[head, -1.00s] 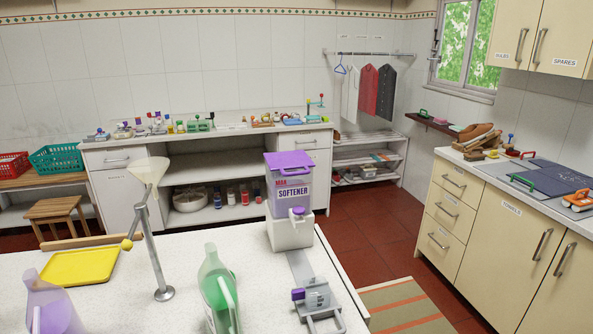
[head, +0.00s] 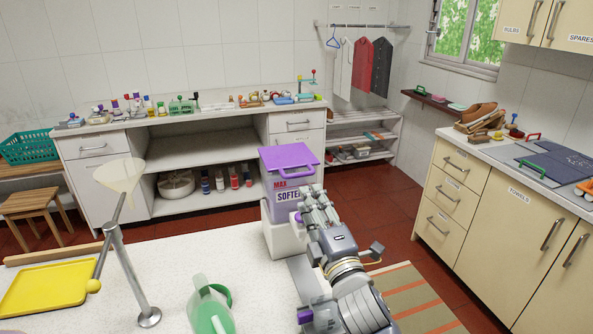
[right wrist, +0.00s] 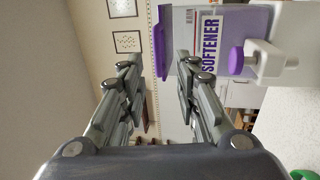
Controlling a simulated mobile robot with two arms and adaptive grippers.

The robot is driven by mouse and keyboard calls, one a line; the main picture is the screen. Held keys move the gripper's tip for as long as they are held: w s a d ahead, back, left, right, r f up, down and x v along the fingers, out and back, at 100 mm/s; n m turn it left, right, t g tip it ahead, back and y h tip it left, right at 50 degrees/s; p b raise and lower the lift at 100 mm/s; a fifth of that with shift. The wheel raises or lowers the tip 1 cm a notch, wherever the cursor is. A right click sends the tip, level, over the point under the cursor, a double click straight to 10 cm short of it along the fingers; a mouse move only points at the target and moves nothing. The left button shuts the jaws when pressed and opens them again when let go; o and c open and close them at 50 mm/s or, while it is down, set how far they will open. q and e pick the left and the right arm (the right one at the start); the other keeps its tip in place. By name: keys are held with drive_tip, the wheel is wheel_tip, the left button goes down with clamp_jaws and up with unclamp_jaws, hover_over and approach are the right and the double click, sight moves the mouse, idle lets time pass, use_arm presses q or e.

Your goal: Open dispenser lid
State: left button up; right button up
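The softener dispenser (head: 277,188) stands on a white base at the far right end of the white table, its purple lid (head: 288,156) on top with a handle at the front. My right gripper (head: 312,193) is in front of the dispenser's right side, below the lid. In the right wrist view the sideways purple lid (right wrist: 159,35) shows between the open fingers (right wrist: 158,72), with the dispenser body (right wrist: 215,45) to the right. I cannot tell whether the fingers touch the lid. My left gripper is out of view.
A green jug (head: 210,308), a metal stand with a funnel (head: 120,175) and a yellow tray (head: 45,288) are on the table (head: 190,255). Cupboards (head: 495,215) stand at the right. Red floor and a striped mat (head: 405,290) lie between.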

sight(301, 176)
drive_tip(key=x, duration=0.2)
drive_tip(key=p+x, duration=0.1)
drive_tip(key=x, duration=0.1)
drive_tip(key=shift+w+r, duration=0.3)
drive_tip(key=shift+r, duration=0.15)
drive_tip(key=p+x, duration=0.1)
drive_tip(key=x, duration=0.3)
drive_tip(key=shift+f, duration=0.1)
drive_tip(key=shift+w+a, duration=0.1)
drive_tip(key=shift+w, duration=0.1)
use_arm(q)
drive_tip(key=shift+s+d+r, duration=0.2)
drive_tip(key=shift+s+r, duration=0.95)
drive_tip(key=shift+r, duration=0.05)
use_arm(e)
drive_tip(key=shift+s, duration=0.1)
clamp_jaws()
